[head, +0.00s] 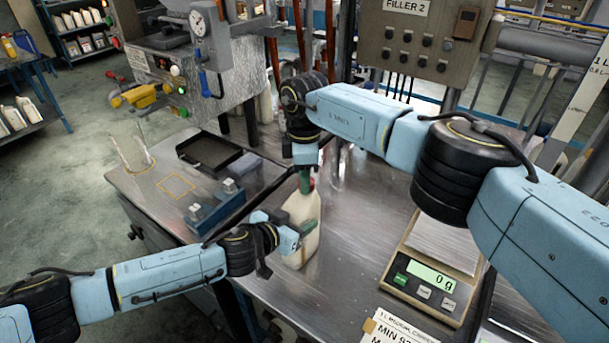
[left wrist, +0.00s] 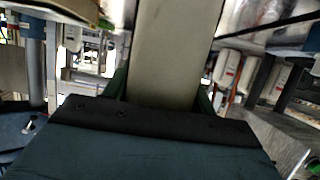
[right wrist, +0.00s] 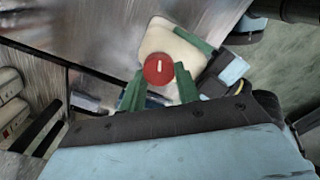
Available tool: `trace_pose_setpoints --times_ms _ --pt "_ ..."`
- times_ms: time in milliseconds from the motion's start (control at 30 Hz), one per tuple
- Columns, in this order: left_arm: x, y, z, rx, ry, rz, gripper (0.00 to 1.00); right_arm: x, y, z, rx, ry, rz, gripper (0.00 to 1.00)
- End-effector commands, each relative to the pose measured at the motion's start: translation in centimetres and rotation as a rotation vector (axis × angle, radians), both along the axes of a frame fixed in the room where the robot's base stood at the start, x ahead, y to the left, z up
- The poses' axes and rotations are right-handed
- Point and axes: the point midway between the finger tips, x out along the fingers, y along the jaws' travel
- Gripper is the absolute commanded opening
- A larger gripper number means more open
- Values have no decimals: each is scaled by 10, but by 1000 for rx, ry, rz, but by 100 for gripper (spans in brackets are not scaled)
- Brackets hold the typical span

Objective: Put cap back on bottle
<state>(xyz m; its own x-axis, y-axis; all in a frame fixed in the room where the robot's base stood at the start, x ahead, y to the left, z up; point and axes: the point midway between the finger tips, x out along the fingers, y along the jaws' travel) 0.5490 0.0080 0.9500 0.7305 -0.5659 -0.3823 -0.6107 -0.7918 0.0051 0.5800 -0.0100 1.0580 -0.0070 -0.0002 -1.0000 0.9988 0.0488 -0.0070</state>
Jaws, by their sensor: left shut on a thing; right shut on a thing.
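The cream-white bottle (head: 300,245) stands upright on the steel bench, with its body filling the upper middle of the left wrist view (left wrist: 172,50). My left gripper (head: 297,233) is shut on the bottle's body from the side, with green fingers on both sides. My right gripper (head: 306,182) points down from above at the bottle's top. Its green fingers are shut on the red cap (right wrist: 158,69), which lies over the bottle top in the right wrist view. The fingers hide most of the cap in the head view. I cannot tell whether the cap is seated on the neck.
A scale (head: 432,265) reading 0 g is to the right of the bottle. A black tray (head: 208,151) and a small blue device (head: 215,207) are on the left. The filling machine (head: 180,80) stands behind. Bare bench lies between bottle and scale.

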Motion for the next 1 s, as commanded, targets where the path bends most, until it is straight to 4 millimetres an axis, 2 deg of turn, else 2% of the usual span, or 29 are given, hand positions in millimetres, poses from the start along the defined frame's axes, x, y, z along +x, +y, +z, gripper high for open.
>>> trace_pose_setpoints --times_ms 200,400,533,800,833,1000 --pt "-1 0 -1 -1 3 1 0 2 0 0 -1 -2 -431 11" --pt "-1 0 -1 -1 3 1 0 3 -1 0 -1 -2 -706 11" --pt "-1 0 -1 -1 3 1 0 3 -1 0 0 -2 -771 11" --pt "-1 0 -1 0 4 1 0 3 -1 0 0 -1 -775 11" --pt "-1 0 -1 -1 5 2 0 3 -1 0 0 -1 -775 34" --pt "-1 0 -1 0 4 1 0 3 -1 0 0 -1 -774 54"
